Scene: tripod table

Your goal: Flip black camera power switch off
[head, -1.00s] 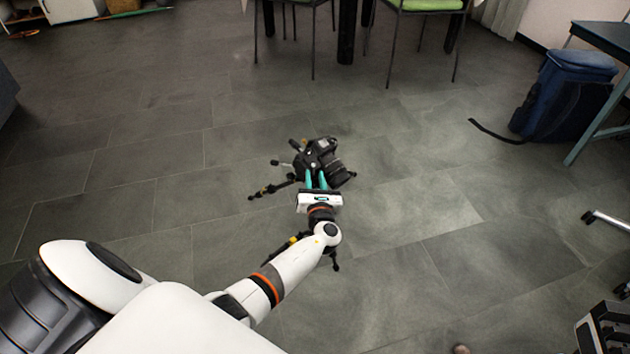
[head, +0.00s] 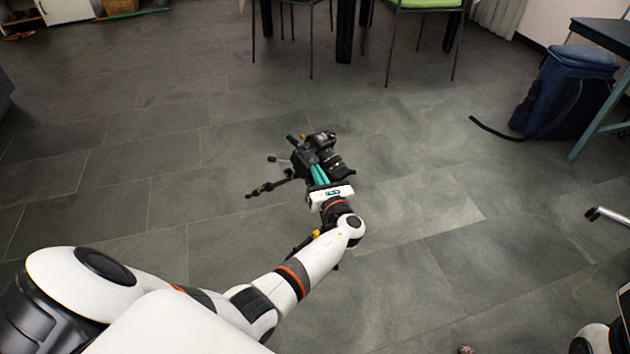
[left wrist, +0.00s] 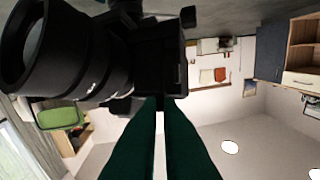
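The black camera (head: 318,148) sits on a black tripod (head: 268,187), with its lens pointing to the lower right in the head view. In the left wrist view, the camera (left wrist: 118,55) fills the upper left, with the large lens nearest and the body's side face right of it. My left gripper (head: 317,172) has green fingers, which reach the camera beside the lens. The power switch cannot be made out.
A blue backpack (head: 563,92) stands on the floor at the right, beside a blue table (head: 603,38). Chairs (head: 424,5) and dark table legs (head: 346,35) stand at the back. The tiled floor around the tripod is clear.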

